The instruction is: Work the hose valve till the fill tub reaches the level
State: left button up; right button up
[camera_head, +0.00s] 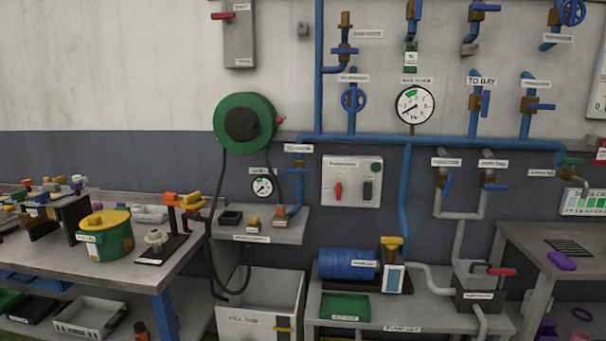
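The fill tub (228,319) is a pale open box on the floor at the lower middle, with a label and a yellow mark on its front. Its water level cannot be made out. A black hose (210,230) hangs from the green hose reel (262,108) on the wall, and its lower end curves at the tub's left rim. A small blue-handled valve (299,165) sits on the blue pipe right of the reel; its label is too small to read. A small orange-topped fitting (281,213) stands on the shelf above the tub. Neither of my grippers is in view.
A small gauge (262,187) hangs above the wall shelf (290,236). A left workbench (150,278) holds a green pot (118,242) and tools. A blue pump (347,264) stands right of the tub, below a switch panel (352,181). Blue pipes with several valves line the wall.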

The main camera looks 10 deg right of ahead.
aim_at(299, 170)
jog(key=z, duration=0.2)
jog(key=i, duration=1)
jog(key=u, duration=0.25)
